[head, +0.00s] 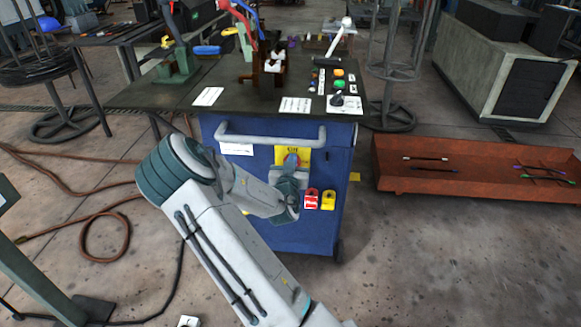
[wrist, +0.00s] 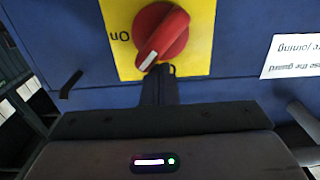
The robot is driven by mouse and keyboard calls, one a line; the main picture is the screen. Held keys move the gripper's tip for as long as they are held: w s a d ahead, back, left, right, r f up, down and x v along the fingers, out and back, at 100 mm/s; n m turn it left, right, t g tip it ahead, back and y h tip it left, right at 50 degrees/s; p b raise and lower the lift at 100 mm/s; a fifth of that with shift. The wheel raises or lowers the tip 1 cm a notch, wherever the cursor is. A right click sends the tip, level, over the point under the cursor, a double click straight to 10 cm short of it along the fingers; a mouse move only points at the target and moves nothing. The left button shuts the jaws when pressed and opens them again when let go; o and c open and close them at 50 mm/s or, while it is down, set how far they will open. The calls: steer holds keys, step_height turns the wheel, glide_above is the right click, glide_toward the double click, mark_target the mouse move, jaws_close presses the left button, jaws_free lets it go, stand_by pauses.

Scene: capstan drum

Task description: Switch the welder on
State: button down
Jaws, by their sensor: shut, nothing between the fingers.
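A red rotary switch (wrist: 163,32) sits on a yellow plate (wrist: 118,22) on the blue cabinet front. In the wrist view the plate's "On" label appears upside down at the left. The knob is tilted, with its white mark at the lower-left end, between the "On" side and the plate edge by my fingers. In the head view the yellow plate (head: 281,153) reads "Off" at its top, and my arm hides much of the switch. My gripper (wrist: 160,72) is shut and empty, its fingertips at the knob's marked end; I cannot tell whether they touch it.
The blue cabinet (head: 340,165) has a grey handle bar (head: 270,141) above the switch. A rust-coloured tray (head: 400,178) lies on the floor at right. A hose (head: 100,215) lies at left.

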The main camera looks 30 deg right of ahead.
steer(key=shift+s+d, duration=0.15)
steer(key=shift+d, duration=0.05)
steer(key=shift+b, duration=0.4)
steer(key=shift+s+d+f, duration=0.1)
steer(key=shift+s+d, duration=0.05)
steer(key=shift+d, duration=0.1)
steer(key=shift+s+d+f+b, duration=0.15)
steer(key=shift+d+f+b, duration=0.1)
steer(key=shift+b, duration=0.4)
steer(key=shift+r, duration=0.1)
